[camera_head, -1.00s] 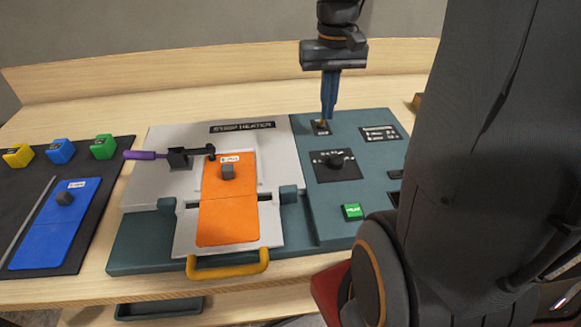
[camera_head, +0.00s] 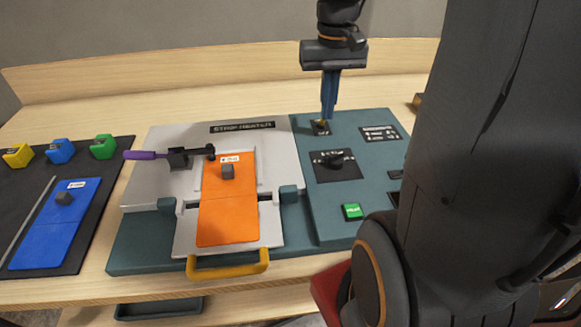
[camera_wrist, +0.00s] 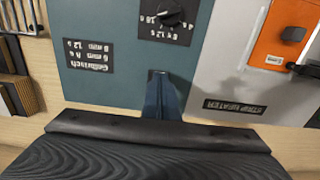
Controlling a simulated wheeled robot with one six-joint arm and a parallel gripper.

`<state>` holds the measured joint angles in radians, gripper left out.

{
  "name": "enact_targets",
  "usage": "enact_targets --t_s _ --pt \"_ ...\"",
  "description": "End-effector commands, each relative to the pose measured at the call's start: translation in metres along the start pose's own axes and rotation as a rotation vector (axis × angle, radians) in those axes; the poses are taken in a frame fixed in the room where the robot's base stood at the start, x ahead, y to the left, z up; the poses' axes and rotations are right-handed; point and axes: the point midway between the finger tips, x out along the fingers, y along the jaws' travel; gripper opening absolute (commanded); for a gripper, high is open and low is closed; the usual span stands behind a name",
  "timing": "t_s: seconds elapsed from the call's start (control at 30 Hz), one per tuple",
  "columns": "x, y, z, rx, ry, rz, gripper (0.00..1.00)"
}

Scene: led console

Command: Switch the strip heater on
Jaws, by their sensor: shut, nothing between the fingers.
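The strip heater (camera_head: 132,258) is a teal console with a light grey top plate and a "STRIP HEATER" label (camera_head: 242,127). My gripper (camera_head: 326,118) is shut and points down at the small switch (camera_head: 321,128) at the back of the teal control panel. Its fingertips are at or just above the switch and hide part of it; I cannot tell whether they touch. The wrist view shows the shut fingers (camera_wrist: 160,85) over the same spot, with the switch mostly hidden. A black dial (camera_head: 336,160) and a green button (camera_head: 352,211) sit nearer the front of the panel.
An orange sheet (camera_head: 228,220) lies on the heater's sliding tray with a yellow handle (camera_head: 228,264). A purple-handled clamp (camera_head: 145,155) is at its left. A dark mat (camera_head: 75,255) holds a blue sheet (camera_head: 55,225) and coloured blocks (camera_head: 60,151).

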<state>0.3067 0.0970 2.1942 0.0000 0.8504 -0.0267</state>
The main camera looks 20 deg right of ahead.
Motion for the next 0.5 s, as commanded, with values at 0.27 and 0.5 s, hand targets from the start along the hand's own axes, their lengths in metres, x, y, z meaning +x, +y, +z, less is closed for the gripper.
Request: enact_targets --t_s 0.27,0.5 --pt "0.0014 0.0000 0.0000 0.000 0.000 0.000 0.00" --pt "0.0075 0.0000 -0.0001 0.000 0.000 0.000 0.00"
